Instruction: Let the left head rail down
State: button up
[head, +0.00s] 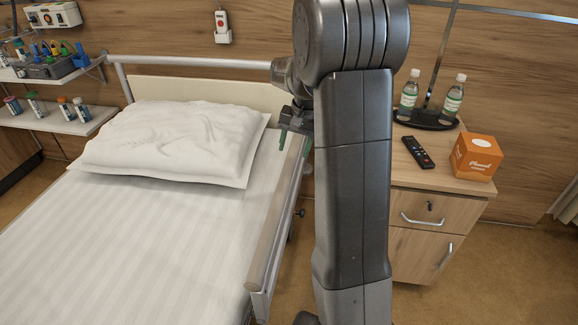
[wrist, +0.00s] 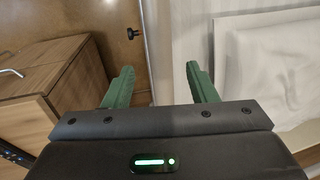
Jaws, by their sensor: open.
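The left head rail (head: 272,225) stands raised along the right side of the bed in the head view. It has a wood-toned top bar on a pale frame. A small black knob (head: 300,213) sticks out on its outer side, low down; it also shows in the wrist view (wrist: 132,33). My gripper (head: 294,142) is above the far end of the rail, near the pillow, with green fingers apart. In the wrist view my gripper (wrist: 160,88) is open and empty, and a pale upright strip, seemingly the rail (wrist: 163,40), runs between its fingertips. I cannot tell whether they touch it.
A white pillow (head: 175,140) lies on the bed (head: 140,240). To the right stands a bedside cabinet (head: 430,215) with two bottles on a black tray (head: 425,121), a remote (head: 418,152) and an orange tissue box (head: 476,157). The gap between bed and cabinet is narrow.

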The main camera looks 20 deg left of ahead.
aim_at(289, 167)
jog(key=f, duration=0.2)
jog(key=a+f, duration=0.1)
jog(key=f, duration=0.2)
jog(key=f+b, duration=0.1)
jog(key=f, duration=0.2)
jog(key=shift+a+f, duration=0.15)
jog(key=shift+a, duration=0.2)
grip_shut()
